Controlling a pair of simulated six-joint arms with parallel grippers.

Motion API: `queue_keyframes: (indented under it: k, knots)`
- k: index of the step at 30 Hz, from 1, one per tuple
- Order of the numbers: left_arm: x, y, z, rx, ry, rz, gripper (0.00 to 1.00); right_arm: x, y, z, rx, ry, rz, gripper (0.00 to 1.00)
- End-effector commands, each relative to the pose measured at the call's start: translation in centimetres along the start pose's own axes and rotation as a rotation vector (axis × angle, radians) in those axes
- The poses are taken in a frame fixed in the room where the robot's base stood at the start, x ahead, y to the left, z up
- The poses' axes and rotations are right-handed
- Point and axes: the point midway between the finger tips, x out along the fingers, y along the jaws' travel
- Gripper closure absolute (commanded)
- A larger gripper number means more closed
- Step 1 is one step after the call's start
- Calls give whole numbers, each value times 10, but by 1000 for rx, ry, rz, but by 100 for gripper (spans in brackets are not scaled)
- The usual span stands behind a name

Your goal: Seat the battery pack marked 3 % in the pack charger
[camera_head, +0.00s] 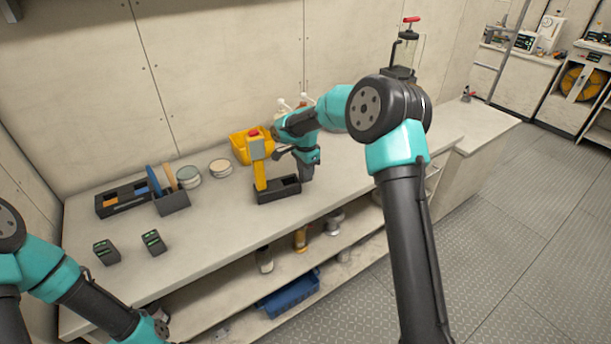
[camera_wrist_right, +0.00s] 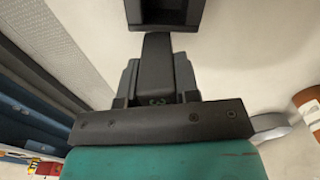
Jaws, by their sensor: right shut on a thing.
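My right gripper (camera_head: 306,172) is low over the bench, beside the right end of a black tray-like base, which I take to be the pack charger (camera_head: 264,197). In the right wrist view the gripper is shut on a dark grey block, seemingly a battery pack (camera_wrist_right: 157,62), with faint green marks; I cannot read its charge. A black slotted body (camera_wrist_right: 165,14), seemingly the charger, lies just beyond the block, apart from it in the picture. Two dark packs with green displays, a left one (camera_head: 105,252) and a right one (camera_head: 153,242), lie at the bench's left. My left gripper is out of frame.
Round tins (camera_head: 220,168), a dark holder (camera_head: 173,204) and a black tray (camera_head: 122,206) stand further left. The bench front between packs and charger is clear.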

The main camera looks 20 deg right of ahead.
Motion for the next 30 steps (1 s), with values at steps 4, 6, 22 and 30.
queue_keyframes:
  k: [4, 6, 22, 30]
  knots:
    - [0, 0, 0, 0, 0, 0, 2, -34, -1, 0, 0, 0, -5, 100]
    - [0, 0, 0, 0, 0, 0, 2, -50, -1, 0, 0, 1, -5, 100]
    - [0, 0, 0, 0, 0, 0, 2, -147, 0, 0, 0, 0, -1, 100]
    - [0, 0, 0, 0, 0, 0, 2, -151, 0, 0, 0, 0, 0, 100]
